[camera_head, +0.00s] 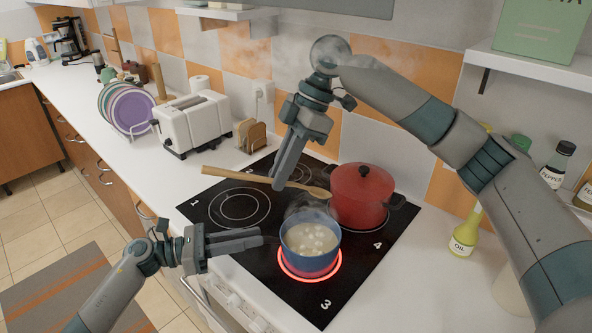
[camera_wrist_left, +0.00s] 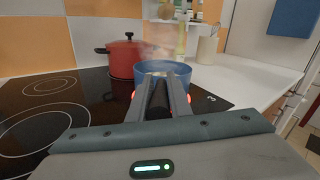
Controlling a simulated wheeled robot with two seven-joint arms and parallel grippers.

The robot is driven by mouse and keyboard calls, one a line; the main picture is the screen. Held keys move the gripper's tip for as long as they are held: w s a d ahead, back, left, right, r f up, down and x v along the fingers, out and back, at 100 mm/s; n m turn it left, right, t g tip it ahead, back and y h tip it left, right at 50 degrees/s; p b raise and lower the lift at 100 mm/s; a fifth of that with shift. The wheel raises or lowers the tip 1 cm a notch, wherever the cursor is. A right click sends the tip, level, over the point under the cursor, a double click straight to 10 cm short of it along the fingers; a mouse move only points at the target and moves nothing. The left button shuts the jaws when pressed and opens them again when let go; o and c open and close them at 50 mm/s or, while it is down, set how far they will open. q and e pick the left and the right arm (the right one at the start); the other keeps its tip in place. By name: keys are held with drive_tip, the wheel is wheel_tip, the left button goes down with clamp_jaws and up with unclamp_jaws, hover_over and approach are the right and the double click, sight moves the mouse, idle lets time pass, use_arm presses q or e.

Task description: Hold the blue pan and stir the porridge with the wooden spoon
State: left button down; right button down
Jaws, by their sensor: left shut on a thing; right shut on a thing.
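The blue pan (camera_head: 308,260) sits on the glowing front burner, marked 3, with pale, lumpy porridge (camera_head: 312,238) and steam rising. My left gripper (camera_head: 258,237) is shut on the pan's dark handle, beside the pan's left side. In the left wrist view the fingers (camera_wrist_left: 163,95) close around the handle (camera_wrist_left: 159,103), and the blue pan (camera_wrist_left: 195,74) is just beyond them. My right gripper (camera_head: 284,182) is shut on the wooden spoon (camera_head: 235,175). The spoon is nearly level above the black cooktop, behind the pan, its bowl end pointing right towards the red pot.
A lidded red pot (camera_head: 358,198) stands on the cooktop (camera_head: 222,222) right behind the pan. A white toaster (camera_head: 195,122), a plate rack with plates (camera_head: 130,108) and an oil bottle (camera_head: 466,234) stand on the counter. The left burners are bare.

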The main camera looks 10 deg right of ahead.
drive_tip(key=shift+w+a+r+m+y, duration=0.1)
drive_tip(key=shift+a+m+y, duration=0.05)
drive_tip(key=shift+y, duration=0.45)
drive_tip(key=shift+a+r+m+y, duration=0.1)
drive_tip(key=shift+a+m+y, duration=0.05)
drive_tip(key=shift+y, duration=0.45)
drive_tip(key=shift+w+d+r+y, duration=0.1)
drive_tip(key=shift+y, duration=0.4)
drive_tip(key=w+d+m+t+y, duration=0.2)
drive_tip(key=d+y, duration=0.3)
drive_tip(key=d, duration=0.1)
drive_tip(key=shift+r+m, duration=0.25)
drive_tip(key=shift+m, duration=0.15)
drive_tip(key=shift+a+f, duration=0.2)
wheel_tip(320, 180, down, 13)
drive_tip(key=shift+d+r, duration=0.15)
drive_tip(key=shift+r, duration=0.05)
idle(0.3)
drive_tip(key=shift+w+d, duration=0.1)
drive_tip(key=shift+d, duration=0.05)
idle(0.5)
